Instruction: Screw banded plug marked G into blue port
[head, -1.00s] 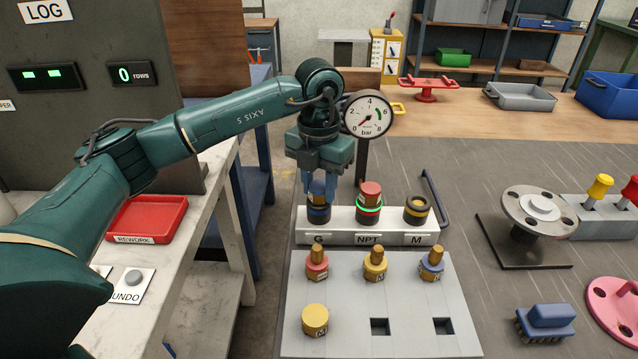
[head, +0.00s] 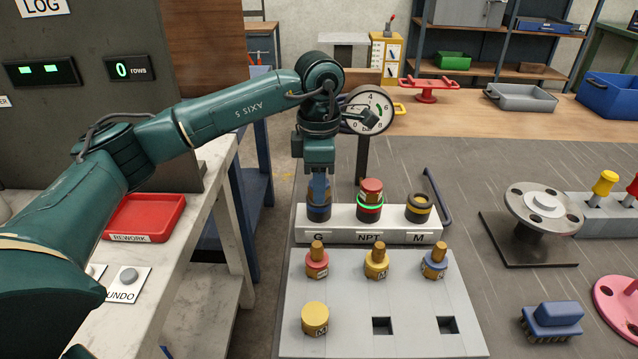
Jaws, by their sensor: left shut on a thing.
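My left gripper (head: 319,189) points straight down over the blue port (head: 319,213), which is at the left end of the white block (head: 340,237) above the letter G. Its fingers are shut on the banded plug, which is mostly hidden between them at the mouth of the port. I cannot tell how deep the plug sits or read its mark. The middle port, labelled NPT, holds a red-topped plug (head: 371,190) above a green glowing ring. My right gripper is not in view.
A grey tray (head: 350,290) in front holds red, yellow and blue plugs with brass stems, a large yellow plug (head: 315,318) and two empty square sockets. A pressure gauge (head: 370,108) stands close behind my wrist. A flanged spool (head: 541,208) is at right.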

